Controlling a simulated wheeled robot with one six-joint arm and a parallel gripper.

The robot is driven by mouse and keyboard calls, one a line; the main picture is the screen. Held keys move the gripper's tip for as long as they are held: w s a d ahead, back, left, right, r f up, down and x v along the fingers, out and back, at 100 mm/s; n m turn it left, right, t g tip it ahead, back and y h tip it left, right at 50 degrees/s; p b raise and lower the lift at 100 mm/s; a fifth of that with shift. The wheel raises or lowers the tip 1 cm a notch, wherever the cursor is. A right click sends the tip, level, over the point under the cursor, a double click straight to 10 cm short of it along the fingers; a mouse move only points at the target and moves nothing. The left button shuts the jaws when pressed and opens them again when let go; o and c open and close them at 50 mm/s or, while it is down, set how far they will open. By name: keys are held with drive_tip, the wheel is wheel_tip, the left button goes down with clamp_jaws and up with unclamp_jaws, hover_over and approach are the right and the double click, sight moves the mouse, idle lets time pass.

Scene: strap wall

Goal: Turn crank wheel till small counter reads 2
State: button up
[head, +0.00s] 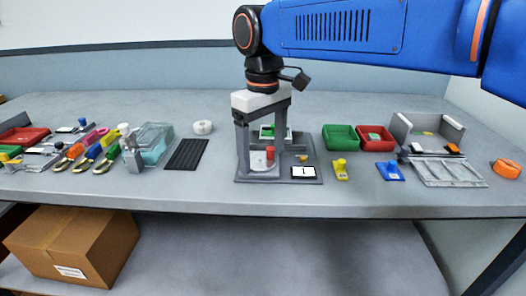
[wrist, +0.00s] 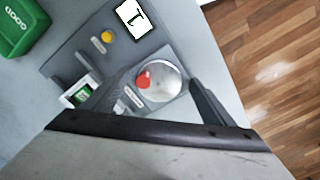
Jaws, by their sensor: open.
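The crank wheel (head: 262,166) is a pale round disc on a grey base plate, with a red knob (head: 270,153) standing on it. In the wrist view the wheel (wrist: 165,84) lies between my fingers, with the red knob (wrist: 143,80) at its left side. The small counter (head: 303,171) is a white display to the right of the wheel and reads 1. It also shows in the wrist view (wrist: 132,18), turned. My gripper (head: 263,140) is open and points down over the wheel. I cannot tell whether the fingers touch the knob.
A green-marked part (wrist: 82,93) and a yellow button (wrist: 107,36) are on the same base. Green and red bins (head: 341,138) stand to the right, with a yellow part (head: 341,170) in front. A black ribbed mat (head: 187,154) lies left. The front bench edge is near.

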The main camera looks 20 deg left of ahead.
drive_tip(key=shift+f, duration=0.25)
drive_tip(key=c, duration=1)
drive_tip(key=shift+m, duration=0.3)
drive_tip(key=shift+s+a+m, duration=0.1)
drive_tip(key=shift+m, duration=1.25)
drive_tip(key=shift+s+a+m, duration=0.1)
drive_tip(key=shift+m, duration=1.25)
drive_tip(key=o, duration=1)
